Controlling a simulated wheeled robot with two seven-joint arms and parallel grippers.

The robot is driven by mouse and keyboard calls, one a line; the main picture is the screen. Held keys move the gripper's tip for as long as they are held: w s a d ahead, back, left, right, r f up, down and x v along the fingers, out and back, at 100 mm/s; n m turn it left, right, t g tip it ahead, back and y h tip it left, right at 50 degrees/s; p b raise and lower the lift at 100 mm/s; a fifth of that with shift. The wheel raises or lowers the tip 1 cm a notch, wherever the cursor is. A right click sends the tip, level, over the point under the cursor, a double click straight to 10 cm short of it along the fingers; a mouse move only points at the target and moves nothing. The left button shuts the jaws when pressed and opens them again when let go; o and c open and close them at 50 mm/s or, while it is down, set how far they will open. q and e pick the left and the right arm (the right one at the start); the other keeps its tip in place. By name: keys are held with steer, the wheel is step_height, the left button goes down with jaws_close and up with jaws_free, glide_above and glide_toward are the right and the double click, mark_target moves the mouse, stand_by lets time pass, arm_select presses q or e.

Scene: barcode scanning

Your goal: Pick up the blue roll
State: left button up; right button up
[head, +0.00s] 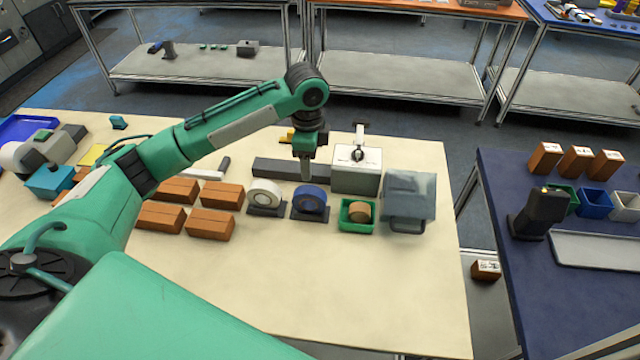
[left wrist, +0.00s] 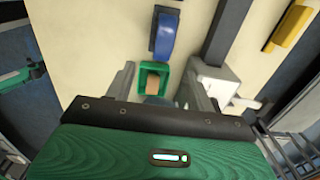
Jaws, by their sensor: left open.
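The blue roll (head: 311,199) stands on a small dark stand in the middle of the cream table, between a white roll (head: 264,194) and a green bin (head: 345,224) with a tan roll in it. My left gripper (head: 307,172) points down just behind and above the blue roll in the head view, apart from it as far as I can tell. In the left wrist view the blue roll (left wrist: 164,34) lies beyond the fingertips, near the top. My left gripper (left wrist: 164,92) is open, with nothing seen held between its fingers. The right gripper is not in view.
Brown boxes (head: 211,224) sit left of the rolls. A dark grey bar (head: 275,168), a white-topped box (head: 357,172) and a grey translucent box (head: 409,197) stand close around the gripper. The table's front part is clear.

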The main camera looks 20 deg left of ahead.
mark_target(309, 189)
arm_select(q)
steer(key=f, duration=0.2)
steer(key=f+p, duration=0.1)
steer(key=f, duration=0.2)
steer(key=f+p, duration=0.1)
steer(key=f, duration=0.1)
steer(key=shift+w+a+f, duration=0.1)
steer(key=shift+w+f, duration=0.15)
steer(key=shift+f, duration=0.35)
steer(key=shift+f+p, duration=0.5)
steer(key=shift+p, duration=0.05)
steer(key=f, duration=0.1)
steer(key=f+p, duration=0.1)
steer(key=f, duration=0.1)
steer(key=shift+a+f, duration=0.2)
steer(key=shift+f, duration=0.45)
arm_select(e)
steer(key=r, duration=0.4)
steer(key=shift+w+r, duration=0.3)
arm_select(q)
steer(key=shift+c, duration=0.4)
